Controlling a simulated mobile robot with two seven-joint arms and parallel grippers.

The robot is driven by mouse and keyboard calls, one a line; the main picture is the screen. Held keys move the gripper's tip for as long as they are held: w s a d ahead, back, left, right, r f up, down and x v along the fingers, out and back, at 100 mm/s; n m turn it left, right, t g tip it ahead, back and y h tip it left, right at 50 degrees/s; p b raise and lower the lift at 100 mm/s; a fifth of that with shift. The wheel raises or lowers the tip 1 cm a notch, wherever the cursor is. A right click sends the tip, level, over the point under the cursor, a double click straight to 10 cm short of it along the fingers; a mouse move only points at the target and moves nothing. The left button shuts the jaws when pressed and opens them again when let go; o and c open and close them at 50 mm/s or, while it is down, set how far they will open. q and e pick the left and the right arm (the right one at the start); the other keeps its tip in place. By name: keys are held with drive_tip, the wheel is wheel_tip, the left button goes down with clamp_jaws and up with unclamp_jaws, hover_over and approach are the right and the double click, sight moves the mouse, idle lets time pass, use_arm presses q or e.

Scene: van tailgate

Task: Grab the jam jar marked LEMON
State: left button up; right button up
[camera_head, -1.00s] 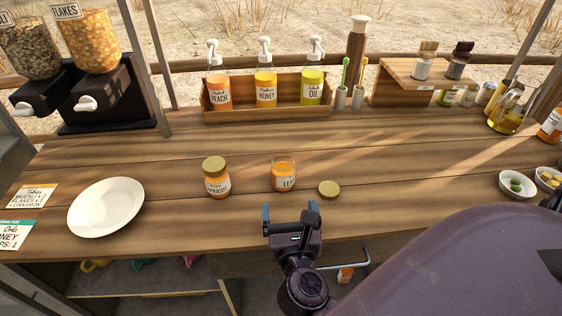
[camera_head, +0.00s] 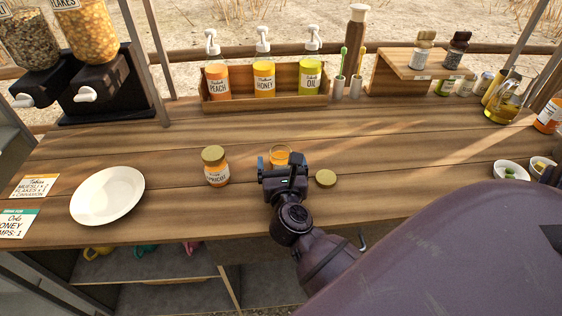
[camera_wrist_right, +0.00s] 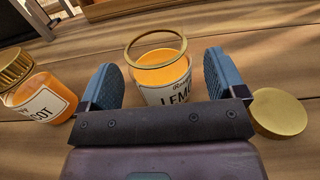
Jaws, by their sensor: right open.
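The LEMON jar (camera_wrist_right: 166,78) stands upright and uncovered on the wooden counter, with orange jam inside. In the head view its rim (camera_head: 280,153) shows just beyond my right gripper (camera_head: 281,170), which hides most of the jar. In the right wrist view my right gripper (camera_wrist_right: 164,80) is open, with one blue-padded finger on each side of the jar. Gaps show between the pads and the glass. A gold lid (camera_wrist_right: 279,112) lies flat on the counter to the right; it also shows in the head view (camera_head: 326,178). My left gripper is not in view.
A lidded APRICOT jar (camera_head: 216,168) stands close on the left. A white plate (camera_head: 107,195) lies further left. A wooden rack (camera_head: 222,106) with PEACH, HONEY and OIL bottles stands behind. The counter between jar and rack is clear.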

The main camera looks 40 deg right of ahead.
drive_tip(key=shift+w+d, duration=0.4)
drive_tip(key=shift+w, duration=0.2)
drive_tip(key=c, duration=1.2)
drive_tip(key=shift+r, duration=0.1)
